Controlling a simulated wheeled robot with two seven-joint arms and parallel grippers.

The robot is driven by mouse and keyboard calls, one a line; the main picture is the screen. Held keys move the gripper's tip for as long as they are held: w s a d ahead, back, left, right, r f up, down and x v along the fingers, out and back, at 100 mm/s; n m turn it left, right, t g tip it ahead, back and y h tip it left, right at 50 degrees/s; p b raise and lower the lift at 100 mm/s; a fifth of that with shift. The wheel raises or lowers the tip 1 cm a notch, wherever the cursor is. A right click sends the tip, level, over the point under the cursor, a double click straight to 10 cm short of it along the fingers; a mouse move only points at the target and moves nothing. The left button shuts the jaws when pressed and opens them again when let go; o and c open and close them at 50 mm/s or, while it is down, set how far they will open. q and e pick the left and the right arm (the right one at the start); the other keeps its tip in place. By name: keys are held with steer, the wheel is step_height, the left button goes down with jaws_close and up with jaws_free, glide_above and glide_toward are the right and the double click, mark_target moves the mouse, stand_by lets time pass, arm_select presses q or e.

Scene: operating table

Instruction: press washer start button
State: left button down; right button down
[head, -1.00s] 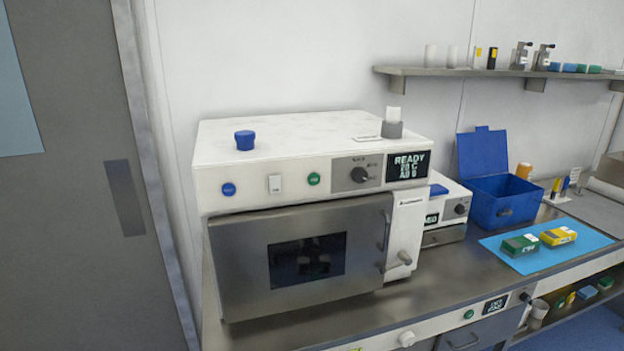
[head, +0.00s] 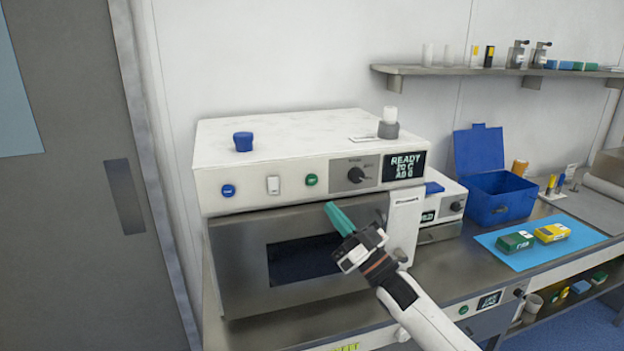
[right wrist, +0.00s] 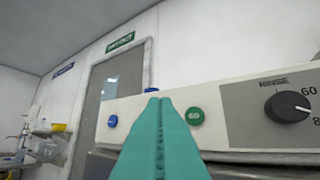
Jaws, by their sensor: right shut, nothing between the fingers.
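The washer (head: 300,170) is a white and steel box with a dark door window, standing on the bench. Its front panel carries a blue button (head: 228,191), a white switch (head: 273,185), a green button (head: 312,180), a dial (head: 355,175) and a display (head: 404,166) reading READY. My right gripper (head: 332,208), with teal fingers, is shut and empty in front of the door, just below the panel. In the right wrist view the fingertips (right wrist: 160,100) point at the panel, left of the green button (right wrist: 194,116), which reads GO. My left gripper is not in view.
A blue cap (head: 243,141) and a grey holder (head: 388,129) stand on the washer's top. A small device (head: 443,205), an open blue box (head: 497,198) and a blue mat (head: 510,263) with green and yellow packs are to the right. A shelf (head: 450,70) hangs above.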

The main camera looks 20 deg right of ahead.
mark_target(312, 180)
steer(key=shift+s+a+r+y, duration=0.1)
steer(key=shift+s+r+y, duration=0.15)
steer(key=shift+r, duration=0.35)
steer(key=shift+w, duration=0.1)
steer(key=w+b, duration=0.4)
steer(key=w, duration=0.4)
steer(key=shift+w+a+b, duration=0.15)
steer(key=shift+w+b, duration=0.2)
steer(key=shift+w, duration=0.05)
steer(key=shift+w, duration=0.15)
stand_by(1.5)
steer(key=shift+w, duration=0.25)
